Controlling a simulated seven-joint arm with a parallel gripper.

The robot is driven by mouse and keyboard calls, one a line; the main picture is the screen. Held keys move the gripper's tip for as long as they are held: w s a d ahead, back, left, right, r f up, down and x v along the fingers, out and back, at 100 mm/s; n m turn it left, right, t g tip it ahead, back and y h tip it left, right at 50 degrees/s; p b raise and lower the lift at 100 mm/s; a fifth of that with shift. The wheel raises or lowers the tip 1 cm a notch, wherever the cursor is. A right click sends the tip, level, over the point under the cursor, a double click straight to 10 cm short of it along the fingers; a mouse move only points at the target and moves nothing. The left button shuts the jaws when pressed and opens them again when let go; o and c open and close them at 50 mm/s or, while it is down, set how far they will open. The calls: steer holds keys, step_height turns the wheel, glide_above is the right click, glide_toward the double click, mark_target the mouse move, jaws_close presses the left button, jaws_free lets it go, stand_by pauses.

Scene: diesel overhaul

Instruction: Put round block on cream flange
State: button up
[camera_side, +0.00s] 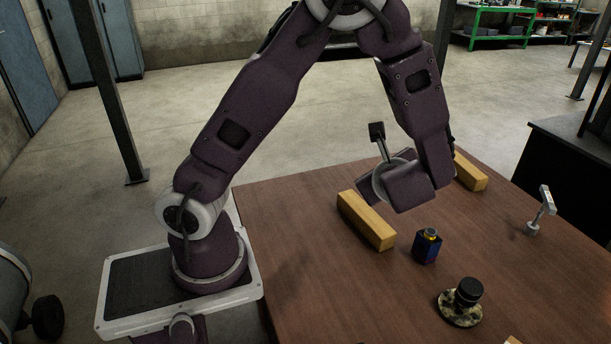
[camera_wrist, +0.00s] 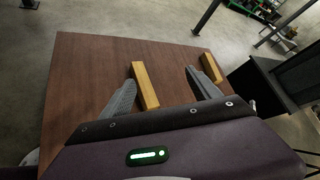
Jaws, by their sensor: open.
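A black round block (camera_side: 468,291) stands at the front of the table in the side view. It appears to rest upright on a round, flat flange (camera_side: 449,312) mottled cream and dark, a little off its middle. Neither shows in the wrist view. In the wrist view my gripper (camera_wrist: 160,70) is open, its two grey fingers spread wide with nothing held. In the side view my wrist is above the far part of the table, behind and left of the flange, and hides the fingers.
A yellow bar (camera_side: 367,221) lies left of a dark blue bottle-like part (camera_side: 427,246) with a gold top. Another yellow bar (camera_side: 468,171) lies farther back. A grey metal part (camera_side: 540,212) stands at the right. The wooden table (camera_side: 310,275) is clear at front left.

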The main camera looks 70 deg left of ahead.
steer(key=s+r+n+g+h, duration=0.45)
steer(key=s+n, duration=0.45)
steer(key=s, duration=0.4)
steer(key=s+d+r+n+t+h, duration=0.4)
steer(key=s+d+r+n+h, duration=0.2)
steer(key=d, duration=0.4)
steer(key=shift+s+n, duration=0.6)
steer(key=shift+s, duration=0.45)
